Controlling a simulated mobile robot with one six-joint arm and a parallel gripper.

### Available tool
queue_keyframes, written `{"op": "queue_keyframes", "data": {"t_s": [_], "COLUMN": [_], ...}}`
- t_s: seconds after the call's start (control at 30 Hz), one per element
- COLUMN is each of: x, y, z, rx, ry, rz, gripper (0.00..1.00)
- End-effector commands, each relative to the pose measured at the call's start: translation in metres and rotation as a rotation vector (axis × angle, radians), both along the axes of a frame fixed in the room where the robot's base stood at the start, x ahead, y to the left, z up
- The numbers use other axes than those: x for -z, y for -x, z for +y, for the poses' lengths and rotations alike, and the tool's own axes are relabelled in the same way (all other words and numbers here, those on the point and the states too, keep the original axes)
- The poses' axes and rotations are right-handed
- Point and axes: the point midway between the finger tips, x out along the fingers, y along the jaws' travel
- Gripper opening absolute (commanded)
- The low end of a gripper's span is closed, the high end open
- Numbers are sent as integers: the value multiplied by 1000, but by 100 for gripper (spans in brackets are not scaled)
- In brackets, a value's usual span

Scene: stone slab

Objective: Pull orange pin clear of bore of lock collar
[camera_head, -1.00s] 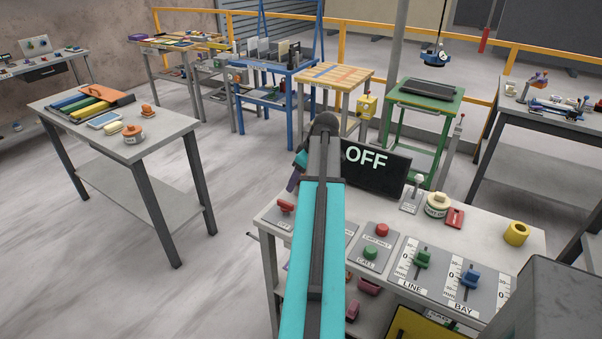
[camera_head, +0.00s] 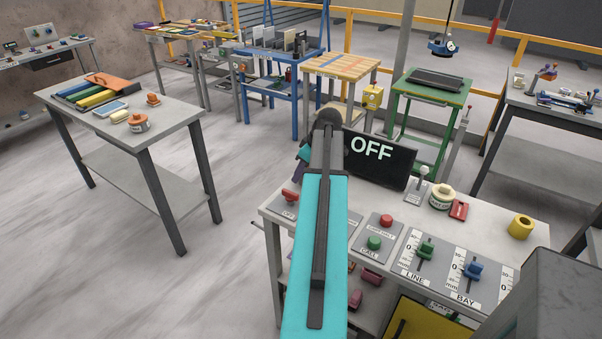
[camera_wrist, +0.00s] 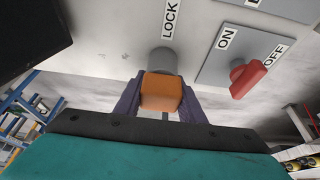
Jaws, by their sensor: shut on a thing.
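The orange pin (camera_wrist: 161,91) shows as a blocky orange head in the middle of the wrist view. My gripper (camera_wrist: 160,98) is shut on it, with one purple finger on each side. The grey round lock collar (camera_wrist: 162,58) is directly behind the head, below the word LOCK on a pale panel. The pin's shank is hidden behind its head, so I cannot tell how far it sits in the bore. In the head view my arm hides the pin and collar; only a bit of purple finger shows beside the black OFF screen (camera_head: 376,158).
A red ON/OFF switch (camera_wrist: 248,77) is close to the right of the collar. In the head view, the bench carries red and green buttons (camera_head: 374,243), LINE and BAY sliders (camera_head: 425,252) and a yellow ring (camera_head: 521,227). Open floor (camera_head: 110,260) lies to the left.

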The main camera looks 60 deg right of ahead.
Motion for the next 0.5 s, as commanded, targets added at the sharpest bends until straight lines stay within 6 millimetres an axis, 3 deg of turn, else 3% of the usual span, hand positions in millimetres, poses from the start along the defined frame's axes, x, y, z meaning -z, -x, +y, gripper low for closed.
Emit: {"op": "queue_keyframes", "data": {"t_s": [0.5], "x": [-12], "y": [0], "z": [0], "rx": [0], "ry": [1], "rz": [-1], "gripper": [8]}}
